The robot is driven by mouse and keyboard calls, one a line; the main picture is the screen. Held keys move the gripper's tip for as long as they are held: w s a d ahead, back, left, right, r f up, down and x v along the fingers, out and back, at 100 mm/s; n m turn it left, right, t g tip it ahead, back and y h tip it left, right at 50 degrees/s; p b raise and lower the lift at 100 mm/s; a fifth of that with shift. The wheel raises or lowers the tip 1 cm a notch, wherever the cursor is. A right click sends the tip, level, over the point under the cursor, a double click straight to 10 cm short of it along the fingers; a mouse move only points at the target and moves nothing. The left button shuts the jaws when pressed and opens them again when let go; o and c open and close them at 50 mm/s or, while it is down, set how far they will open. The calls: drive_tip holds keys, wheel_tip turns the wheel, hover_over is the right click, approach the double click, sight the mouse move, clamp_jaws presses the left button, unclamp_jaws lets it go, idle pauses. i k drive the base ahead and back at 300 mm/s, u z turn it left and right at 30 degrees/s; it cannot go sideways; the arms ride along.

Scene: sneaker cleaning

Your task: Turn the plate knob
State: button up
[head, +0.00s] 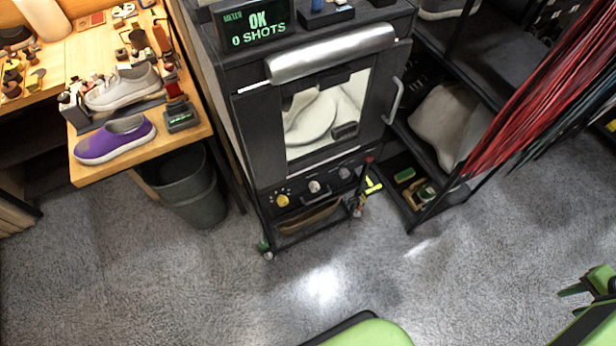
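A dark cabinet machine (262,140) stands upright at the centre of the head view, with a window in its door. Below the door is a row of three knobs: a yellow knob (283,201) at left, a pale knob (314,187) in the middle and a dark knob (345,173) at right. Their labels are too small to read, so I cannot tell which is the plate knob. A green and black part of my arm, seemingly my gripper (588,291), shows at the lower right edge, partly cut off. It is well away from the knobs and touches nothing visible.
A wooden bench (195,132) at left holds a purple shoe (116,138), a pale sneaker (124,88) and small tools. A grey bin (190,190) stands beneath. A black shelf rack (430,208) and red hanging strands (540,100) are at right. The grey floor before the machine is clear.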

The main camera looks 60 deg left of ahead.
sight(313, 186)
drive_tip(key=u, duration=1.35)
drive_tip(key=k, duration=0.15)
drive_tip(key=u, duration=2.3)
drive_tip(key=k, duration=0.95)
drive_tip(key=z, duration=1.2)
drive_tip(key=i, duration=1.05)
drive_tip(key=u, duration=0.2)
